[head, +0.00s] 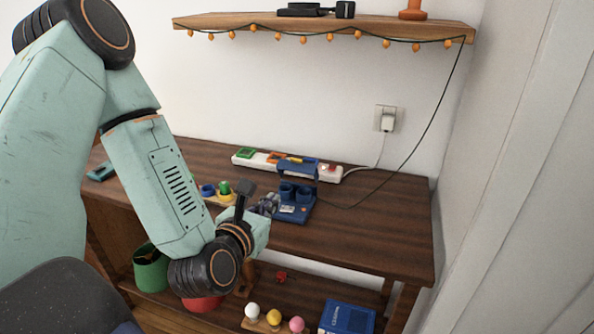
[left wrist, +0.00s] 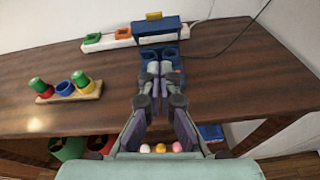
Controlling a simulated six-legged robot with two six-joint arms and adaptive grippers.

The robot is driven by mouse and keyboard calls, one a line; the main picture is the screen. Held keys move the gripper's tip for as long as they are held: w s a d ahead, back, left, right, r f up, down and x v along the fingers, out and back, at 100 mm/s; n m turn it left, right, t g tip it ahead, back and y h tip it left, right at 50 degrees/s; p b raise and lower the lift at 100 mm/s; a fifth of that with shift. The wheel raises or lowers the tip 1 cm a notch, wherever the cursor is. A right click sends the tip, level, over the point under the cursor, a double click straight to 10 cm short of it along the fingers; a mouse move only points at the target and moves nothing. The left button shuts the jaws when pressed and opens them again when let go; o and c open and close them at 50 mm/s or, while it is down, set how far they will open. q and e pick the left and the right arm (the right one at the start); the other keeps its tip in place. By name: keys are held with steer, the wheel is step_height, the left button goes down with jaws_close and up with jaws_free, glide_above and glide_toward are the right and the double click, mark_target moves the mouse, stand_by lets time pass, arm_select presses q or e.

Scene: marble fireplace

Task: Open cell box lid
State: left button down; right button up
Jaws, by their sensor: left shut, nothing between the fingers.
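The blue cell box (head: 296,210) sits on the dark wooden table, with two round blue wells (head: 287,190) showing in it. Its blue lid (head: 300,166) stands raised at the back of the box, in front of the power strip. In the left wrist view the lid (left wrist: 158,29) is a blue panel above and behind the box (left wrist: 176,63). My left gripper (head: 268,203) is shut and empty at the box's left front side. In the left wrist view its closed fingertips (left wrist: 160,68) cover part of the box. My right gripper is not in view.
A white power strip (head: 328,174) with coloured sockets lies behind the box. A wooden block with coloured cups (left wrist: 68,93) stands to the left. A cable (head: 410,150) hangs down to the table on the right. The right part of the table (head: 390,225) is clear.

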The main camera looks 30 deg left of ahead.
arm_select(q)
steer(key=n, duration=0.1)
steer(key=b, duration=0.7)
glide_toward(296, 163)
steer(key=w+f, duration=0.2)
steer(key=f, duration=0.1)
steer(key=shift+a+f, duration=0.25)
steer(key=shift+f, duration=0.1)
steer(key=w+r, duration=0.2)
steer(key=w, duration=0.1)
steer(key=shift+a+r, duration=0.2)
steer(key=shift+a, duration=0.15)
steer(key=shift+w, duration=0.3)
steer(key=shift+s, duration=0.15)
